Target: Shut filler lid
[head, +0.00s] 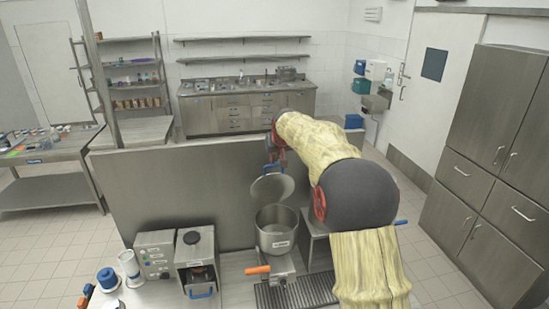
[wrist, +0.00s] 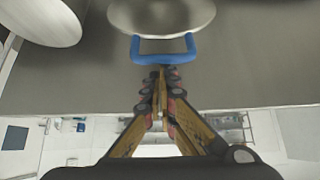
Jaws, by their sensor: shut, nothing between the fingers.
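The filler (head: 276,238) is a round metal pot on a stand with an orange handle at its front. Its round grey lid (head: 271,187) stands raised above the pot's mouth, so the filler is open. In the wrist view the lid (wrist: 160,18) is at the top, with a blue U-shaped handle (wrist: 163,58) at its edge. My gripper (wrist: 160,73) is shut and empty, its tips right by the handle's bar. Whether they touch it I cannot tell. In the head view my gripper is small and partly hidden at the lid's far upper edge.
A steel panel (head: 180,195) stands behind the filler. A control box (head: 156,254) and a machine with a blue handle (head: 197,262) stand to the left. A slotted drain grate (head: 285,296) lies in front. A pale round object (wrist: 45,20) fills the wrist view's upper left.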

